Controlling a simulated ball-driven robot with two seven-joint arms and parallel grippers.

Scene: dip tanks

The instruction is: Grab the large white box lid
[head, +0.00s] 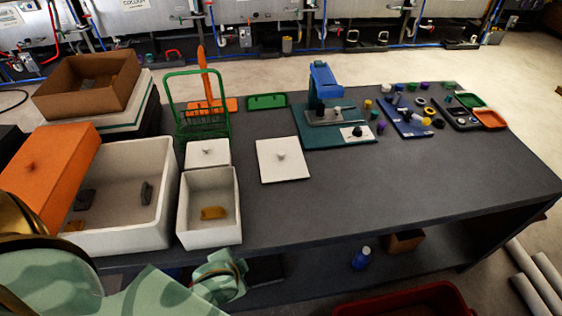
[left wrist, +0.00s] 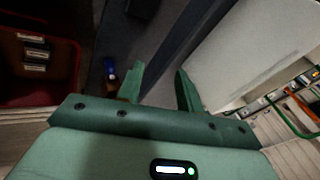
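A flat white square lid (head: 283,160) with a small knob lies on the dark table, right of the boxes. A large open white box (head: 150,190) stands at the left with small parts inside. A tilted orange lid (head: 52,172) with a knob rests at its left side. A smaller white box (head: 209,205) holds a yellow piece; a small white lid (head: 207,153) is behind it. My left gripper (left wrist: 158,88) is open and empty in the left wrist view. In the head view my left arm is low, before the table's front edge, away from the lids. My right gripper is not visible.
A green wire rack (head: 200,105) stands behind the boxes. A brown box (head: 88,82) is at the back left. Tools and small parts crowd the far right of the table (head: 400,190). Its front right is clear. A red bin (head: 400,300) stands below the front edge.

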